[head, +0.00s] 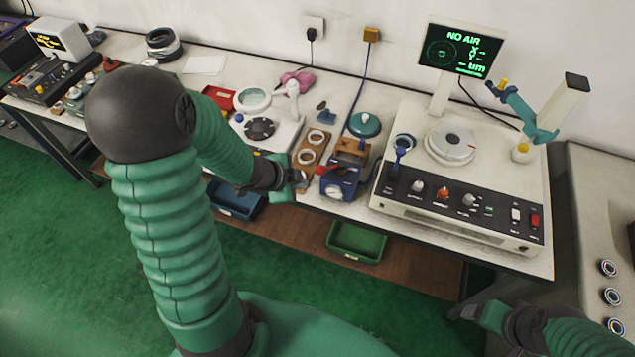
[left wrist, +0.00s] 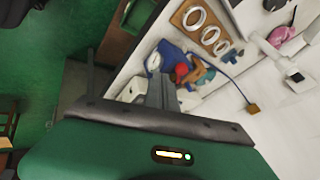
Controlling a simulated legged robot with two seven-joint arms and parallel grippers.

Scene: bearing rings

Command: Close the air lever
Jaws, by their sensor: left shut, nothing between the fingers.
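The air unit is a small blue box (head: 338,188) with a round gauge at the front edge of the bench, and a red lever (head: 326,169) is on its top. In the left wrist view, the blue box (left wrist: 172,52) and red lever (left wrist: 181,71) show just beyond the fingers. My left gripper (head: 301,181) is shut and empty, just left of the red lever. I cannot tell whether it touches the lever. My right gripper (head: 468,312) is low at the bottom right, away from the bench; its jaws are too unclear to read.
A white gauge machine (head: 470,205) stands right of the blue box, with a screen (head: 459,48) reading "NO AIR". A wooden board with white rings (head: 308,155) lies behind my left gripper. A green bin (head: 356,241) and blue bin (head: 236,200) sit below the bench top.

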